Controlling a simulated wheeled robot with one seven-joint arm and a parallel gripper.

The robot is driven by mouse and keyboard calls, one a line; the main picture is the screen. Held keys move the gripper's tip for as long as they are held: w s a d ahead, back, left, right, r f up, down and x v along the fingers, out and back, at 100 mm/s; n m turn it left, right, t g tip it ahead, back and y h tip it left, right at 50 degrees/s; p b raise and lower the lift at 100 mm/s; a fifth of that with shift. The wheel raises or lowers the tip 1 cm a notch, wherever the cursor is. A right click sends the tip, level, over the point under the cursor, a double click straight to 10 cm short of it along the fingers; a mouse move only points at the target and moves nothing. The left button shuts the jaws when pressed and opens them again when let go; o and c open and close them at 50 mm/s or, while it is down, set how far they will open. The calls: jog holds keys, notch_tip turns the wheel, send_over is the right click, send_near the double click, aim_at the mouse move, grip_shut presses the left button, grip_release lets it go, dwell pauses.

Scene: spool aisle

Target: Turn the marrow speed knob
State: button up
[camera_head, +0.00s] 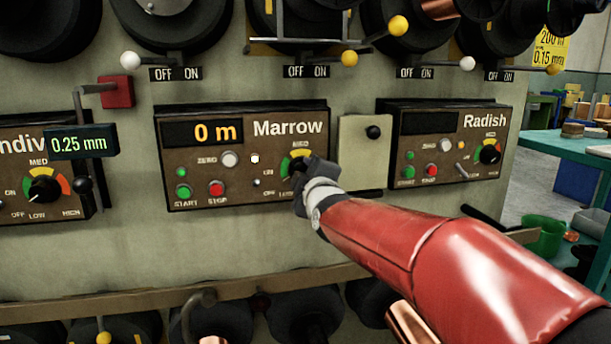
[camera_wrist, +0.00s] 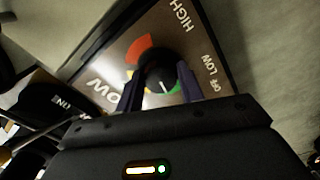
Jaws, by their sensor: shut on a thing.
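The Marrow panel (camera_head: 242,190) is brown, and its display reads "0 m". Its black speed knob (camera_wrist: 156,70) shows in the wrist view between my two dark fingers, with a red-to-green scale around it. The knob's white pointer faces the green part of the scale. My gripper (camera_head: 308,170) is at the right part of the Marrow panel in the head view and hides most of the knob. In the wrist view my gripper (camera_wrist: 160,88) is shut on the knob, one finger on each side.
The Radish panel (camera_head: 448,142) is to the right, past a pale plate with a black ball (camera_head: 373,132). The Endive panel (camera_head: 20,200) is at the left edge, with a "0.25 mm" readout (camera_head: 82,141) in front. Spools line the top. A teal table (camera_head: 568,144) stands at right.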

jog(key=shift+n, duration=0.3)
jog(key=o, duration=1)
jog(key=b+v, duration=0.1)
jog(key=v, duration=0.6)
jog(key=shift+s+d, duration=0.1)
jog(key=shift+s, duration=0.3)
